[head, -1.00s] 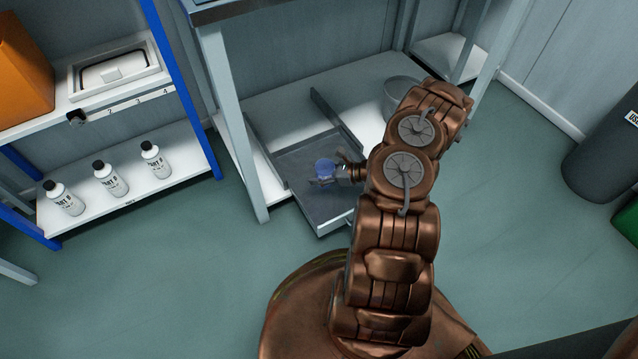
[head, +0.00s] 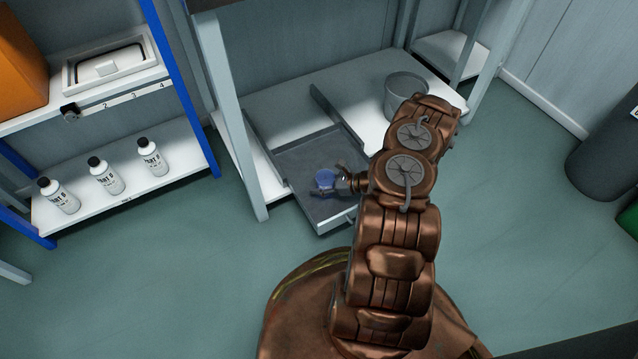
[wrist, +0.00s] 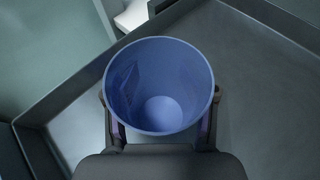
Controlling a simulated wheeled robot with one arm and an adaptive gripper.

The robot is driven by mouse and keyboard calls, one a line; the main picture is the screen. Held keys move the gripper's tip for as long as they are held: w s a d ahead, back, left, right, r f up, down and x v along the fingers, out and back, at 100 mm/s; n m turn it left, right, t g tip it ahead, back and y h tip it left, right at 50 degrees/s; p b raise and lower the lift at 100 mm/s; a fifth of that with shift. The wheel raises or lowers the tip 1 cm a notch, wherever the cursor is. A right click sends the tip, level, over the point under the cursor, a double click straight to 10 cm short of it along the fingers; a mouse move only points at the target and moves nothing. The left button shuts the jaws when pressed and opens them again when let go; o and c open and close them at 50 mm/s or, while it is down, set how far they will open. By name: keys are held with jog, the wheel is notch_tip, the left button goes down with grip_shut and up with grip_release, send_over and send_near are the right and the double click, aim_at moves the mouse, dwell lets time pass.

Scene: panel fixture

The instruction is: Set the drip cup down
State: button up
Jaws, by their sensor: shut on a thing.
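The drip cup (head: 325,179) is a small blue open-topped cup, seen over the grey pull-out tray (head: 303,160) in the head view. In the wrist view the cup (wrist: 158,85) is upright and looks empty, with its rim facing the camera. My gripper (head: 335,183) is shut on the cup, with one finger on each side of it. The tray (wrist: 262,90) fills much of the wrist view behind the cup. The cup's base is hidden, so I cannot tell whether it touches the tray floor.
The tray has raised side walls and sits low in the white bench frame. A grey bucket (head: 405,96) stands on the white shelf behind my arm. At left, several white bottles (head: 105,175) stand on a blue-framed rack. The green floor in front is clear.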

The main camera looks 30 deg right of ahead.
jog(key=o, duration=1.3)
jog(key=shift+c, duration=0.2)
jog(key=shift+r, duration=0.1)
